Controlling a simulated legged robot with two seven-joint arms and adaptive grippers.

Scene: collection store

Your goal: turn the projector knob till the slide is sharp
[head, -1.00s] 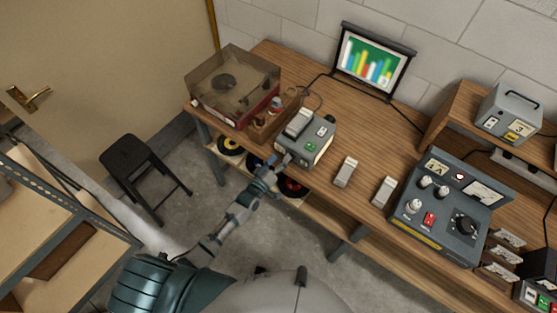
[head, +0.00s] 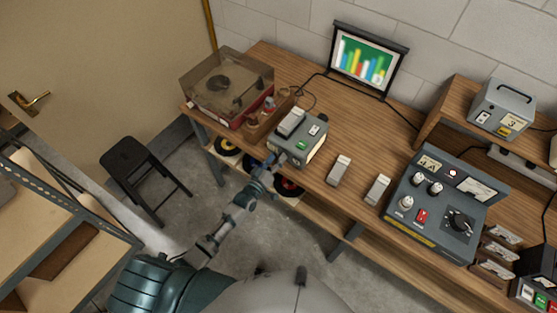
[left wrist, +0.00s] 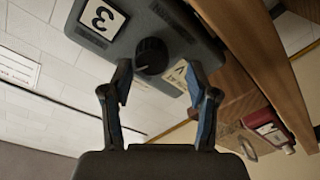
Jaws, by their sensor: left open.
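The grey slide projector (head: 312,150) stands at the front edge of the wooden bench, with a light block and small coloured buttons on top. In the left wrist view its face (left wrist: 90,28) shows a label with a 3. Its round black knob (left wrist: 151,55) lies between my fingertips there. My left gripper (head: 276,158) is open around the knob, with a gap visible at each side; it also shows in the left wrist view (left wrist: 155,82). My right gripper is not in view.
A record player (head: 228,88) with a clear cover stands left of the projector. Two light blocks (head: 339,170) lie to its right, before a grey control console (head: 435,210). Records (head: 288,187) sit on the shelf below. A black stool (head: 140,165) stands at left.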

